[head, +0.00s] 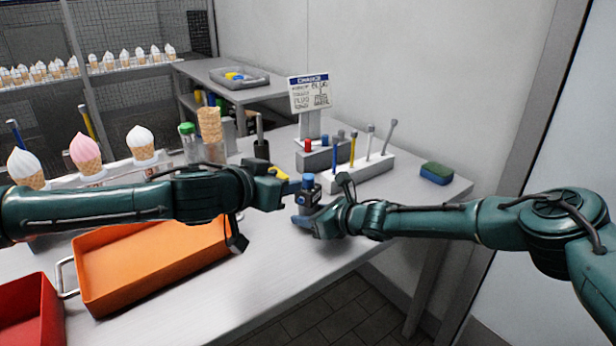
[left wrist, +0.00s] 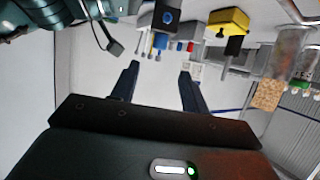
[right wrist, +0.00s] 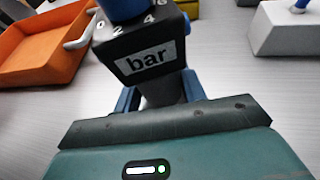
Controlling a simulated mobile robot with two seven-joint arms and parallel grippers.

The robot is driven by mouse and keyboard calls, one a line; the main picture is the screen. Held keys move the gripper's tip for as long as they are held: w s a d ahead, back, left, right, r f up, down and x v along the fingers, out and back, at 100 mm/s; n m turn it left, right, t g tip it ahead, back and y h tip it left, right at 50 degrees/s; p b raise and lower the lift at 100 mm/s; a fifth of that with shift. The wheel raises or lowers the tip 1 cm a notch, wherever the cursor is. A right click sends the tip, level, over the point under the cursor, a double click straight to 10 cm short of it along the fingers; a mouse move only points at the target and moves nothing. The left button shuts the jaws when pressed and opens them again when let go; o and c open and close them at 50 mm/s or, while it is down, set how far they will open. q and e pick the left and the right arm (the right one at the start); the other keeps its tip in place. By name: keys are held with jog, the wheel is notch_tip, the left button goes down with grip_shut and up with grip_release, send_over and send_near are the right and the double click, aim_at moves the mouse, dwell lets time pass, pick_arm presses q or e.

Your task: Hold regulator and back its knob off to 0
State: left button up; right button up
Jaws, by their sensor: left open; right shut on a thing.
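The regulator (head: 309,197) is a dark block with a blue knob (head: 308,180) on top. The knob's setting cannot be read. My right gripper (head: 306,216) is shut on the regulator below its block and holds it upright. My left gripper (head: 287,192) is open, just left of the regulator. In the left wrist view the blue knob (left wrist: 168,16) lies beyond the open fingertips (left wrist: 159,70), apart from them.
An orange tray (head: 150,262) and a red tray (head: 30,312) stand at the front left. Behind are a tool rack (head: 345,180), a price sign (head: 310,92) and a yellow piece (head: 280,173). A green-blue sponge (head: 437,173) lies right. Ice-cream cones (head: 86,152) stand left.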

aim_at(306, 176)
pick_arm(q)
jog(key=x, duration=1.1)
jog(key=shift+w+d, duration=0.2)
jog(key=shift+d, duration=0.05)
jog(key=shift+c, duration=0.2)
jog(key=c, duration=0.9)
jog(key=shift+c, duration=0.2)
jog(key=shift+f+m+h, duration=0.1)
jog(key=shift+m+h, duration=0.2)
jog(key=shift+m+g+h, duration=0.8)
jog(key=shift+m+h, duration=0.1)
jog(key=m+g+h, duration=0.2)
jog(key=shift+m, duration=0.3)
jog(key=shift+w+d+r+m+g+h, duration=0.15)
jog(key=shift+m+g+h, duration=0.4)
jog(key=shift+m+g, duration=0.5)
jog(key=shift+s+r+m+g+h, duration=0.1)
jog(key=shift+m+g+h, duration=0.45)
jog(key=shift+m+g, duration=0.5)
jog(key=shift+f+g, duration=0.1)
jog(key=shift+g, duration=0.3)
